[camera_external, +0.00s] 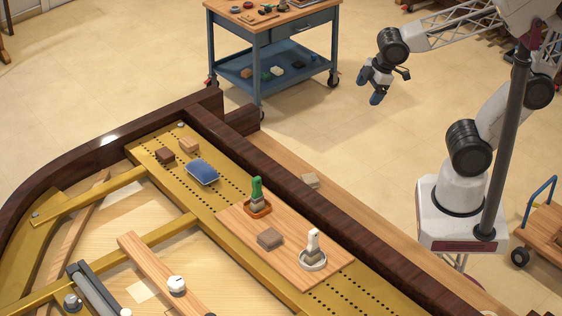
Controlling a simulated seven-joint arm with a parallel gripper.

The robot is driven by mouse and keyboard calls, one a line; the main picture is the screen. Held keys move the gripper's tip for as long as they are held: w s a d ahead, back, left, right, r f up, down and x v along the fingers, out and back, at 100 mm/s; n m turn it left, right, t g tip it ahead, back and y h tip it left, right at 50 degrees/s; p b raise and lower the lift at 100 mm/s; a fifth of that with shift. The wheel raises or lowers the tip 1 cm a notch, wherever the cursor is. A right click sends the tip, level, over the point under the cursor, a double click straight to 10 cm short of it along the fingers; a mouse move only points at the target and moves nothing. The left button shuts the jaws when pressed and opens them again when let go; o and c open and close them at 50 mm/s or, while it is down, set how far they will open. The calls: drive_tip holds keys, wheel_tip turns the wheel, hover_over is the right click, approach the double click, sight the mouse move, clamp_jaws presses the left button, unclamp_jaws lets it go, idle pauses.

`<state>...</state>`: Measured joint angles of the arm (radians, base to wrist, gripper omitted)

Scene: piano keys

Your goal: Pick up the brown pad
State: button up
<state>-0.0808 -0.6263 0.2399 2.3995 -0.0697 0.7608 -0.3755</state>
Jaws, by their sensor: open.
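A flat brown pad (270,239) lies on a light wooden board (318,275), between a green-handled tool in an orange-brown dish and a white-handled tool in a pale dish. A smaller dark brown block (165,155) lies farther left on the gold frame, beside a tan block (189,144). I cannot tell for certain which brown piece the task names. My gripper (369,88) is open and empty at the upper right, in the air well away from all of these pieces.
The green-handled tool (257,192), white-handled tool (313,244) and blue tray (202,172) stand near the pads. A dark raised rim (300,200) runs between my base and the frame. A blue cart (272,50) stands behind.

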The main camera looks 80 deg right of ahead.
drive_tip(key=w+a+f+n+t+y, duration=0.1)
drive_tip(key=w+a+f+n+t, duration=0.15)
drive_tip(key=w+a+n, duration=0.8)
drive_tip(key=n+t+y, duration=0.3)
drive_tip(key=n+y, duration=0.6)
drive_tip(key=n, duration=2)
approach(273, 234)
drive_tip(key=x, duration=0.3)
drive_tip(key=shift+w+a, duration=0.1)
drive_tip(key=shift+x, duration=1.3)
drive_tip(key=shift+w+f, duration=0.1)
drive_tip(key=shift+x, duration=2.45)
